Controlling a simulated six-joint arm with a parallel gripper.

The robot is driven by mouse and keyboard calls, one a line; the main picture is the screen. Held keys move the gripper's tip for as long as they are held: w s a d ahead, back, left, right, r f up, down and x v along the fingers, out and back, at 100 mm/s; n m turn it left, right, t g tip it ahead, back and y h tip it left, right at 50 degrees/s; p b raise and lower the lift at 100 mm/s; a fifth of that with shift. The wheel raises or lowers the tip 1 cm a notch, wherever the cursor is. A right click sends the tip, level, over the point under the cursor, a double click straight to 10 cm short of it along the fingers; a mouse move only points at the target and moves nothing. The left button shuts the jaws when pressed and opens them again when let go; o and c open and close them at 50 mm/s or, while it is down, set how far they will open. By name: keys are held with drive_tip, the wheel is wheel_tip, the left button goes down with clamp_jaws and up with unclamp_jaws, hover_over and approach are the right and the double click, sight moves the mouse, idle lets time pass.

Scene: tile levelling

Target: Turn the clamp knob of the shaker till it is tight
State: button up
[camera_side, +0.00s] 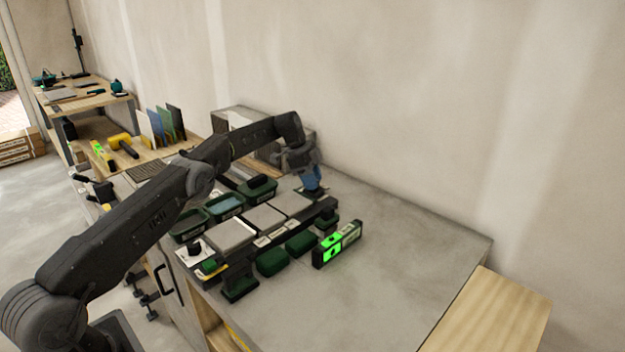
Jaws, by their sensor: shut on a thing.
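The shaker appears to be the long dark frame (262,246) on the grey bench, with several grey tiles in a row on top. My gripper (313,185), with blue fingers, points down at the frame's far right end. It is shut on a small dark part there, which looks like the clamp knob (314,192). The fingers hide most of the knob, so its angle and tightness cannot be told. Another black knob-like piece (194,248) sits on a white plate at the frame's near left end.
A level with lit green faces (337,244) stands right of the frame. Green bins (224,205) stand behind it, and dark green pieces (271,262) lie in front. A grey box (233,119) stands against the wall. The bench's right side (420,250) is clear.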

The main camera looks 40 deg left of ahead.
drive_tip(key=o, duration=0.9)
drive_tip(key=shift+o, duration=0.2)
drive_tip(key=v, duration=0.4)
drive_tip(key=shift+r, duration=0.2)
drive_tip(key=shift+s+a+r, duration=0.2)
drive_tip(key=shift+a+r, duration=0.1)
drive_tip(key=shift+r, duration=0.05)
drive_tip(key=s+a, duration=0.1)
drive_tip(key=a, duration=0.2)
drive_tip(key=s+a, duration=0.2)
drive_tip(key=a, duration=0.2)
drive_tip(key=s+a, duration=0.2)
drive_tip(key=a, duration=0.1)
drive_tip(key=shift+s+a+f, duration=0.1)
drive_tip(key=shift+s+a, duration=0.05)
drive_tip(key=shift+a, duration=0.05)
